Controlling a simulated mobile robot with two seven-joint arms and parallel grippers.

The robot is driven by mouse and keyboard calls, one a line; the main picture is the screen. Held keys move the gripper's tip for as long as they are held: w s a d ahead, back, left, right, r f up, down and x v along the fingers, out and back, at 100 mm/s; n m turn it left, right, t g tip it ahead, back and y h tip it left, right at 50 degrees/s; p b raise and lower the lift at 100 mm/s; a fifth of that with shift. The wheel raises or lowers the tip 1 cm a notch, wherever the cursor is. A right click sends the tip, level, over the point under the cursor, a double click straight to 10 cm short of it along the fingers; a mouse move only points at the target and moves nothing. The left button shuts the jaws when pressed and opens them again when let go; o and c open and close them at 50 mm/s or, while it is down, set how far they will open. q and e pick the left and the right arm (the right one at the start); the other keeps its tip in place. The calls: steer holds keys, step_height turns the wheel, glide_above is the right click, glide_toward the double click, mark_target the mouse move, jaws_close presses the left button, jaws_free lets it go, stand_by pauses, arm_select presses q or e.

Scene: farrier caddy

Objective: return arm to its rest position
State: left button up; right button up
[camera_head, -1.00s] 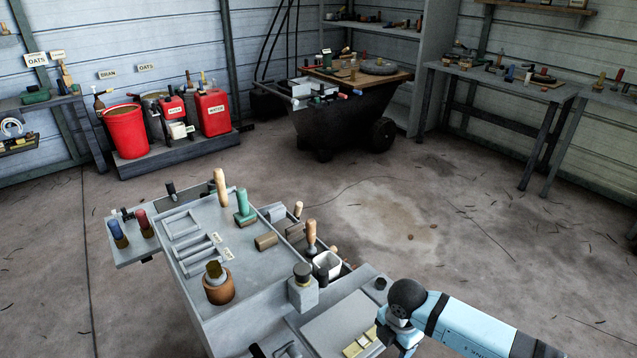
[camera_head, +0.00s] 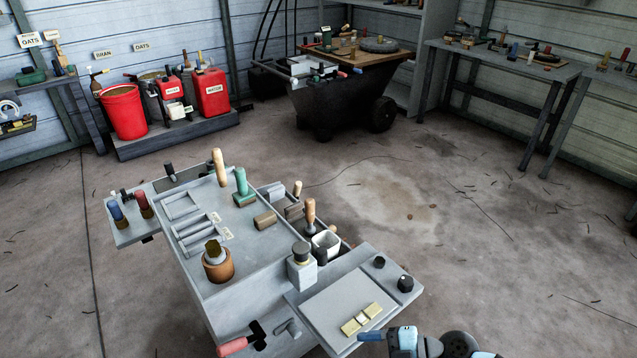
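My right arm (camera_head: 460,344) shows at the bottom edge, right of centre, as a light-blue link and a black round joint. It is beside the front right corner of the grey caddy (camera_head: 262,290). Its gripper fingers cannot be made out. A blue handle-like piece (camera_head: 371,337) lies just left of the arm; I cannot tell whether it touches it. My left arm and gripper are not in view.
The caddy carries a wooden-handled tool (camera_head: 218,168), a green-handled brush (camera_head: 241,184), a brown pot (camera_head: 217,264), a white cup (camera_head: 325,243) and a yellow-ended piece (camera_head: 361,319). A red handle (camera_head: 236,345) sticks out in front. The floor on the right is clear.

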steer(key=s+d+r+m+t+h, duration=0.15)
steer(key=d+m+t+h, duration=0.35)
steer(key=d+m+t, duration=0.65)
steer(key=s+d+f+m+g+h, duration=0.4)
steer(key=s+d+f+m+h, duration=0.15)
steer(key=s+d, duration=0.3)
steer(key=w+a+r+m+t, duration=0.15)
steer(key=a+m, duration=0.25)
steer(key=a, duration=0.8)
arm_select(q)
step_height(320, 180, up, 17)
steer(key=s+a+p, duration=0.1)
steer(key=p, duration=2.2)
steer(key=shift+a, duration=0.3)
arm_select(e)
step_height(320, 180, up, 17)
steer(key=s+d, duration=0.1)
steer(key=shift+d+f, duration=0.2)
steer(key=shift+d, duration=0.1)
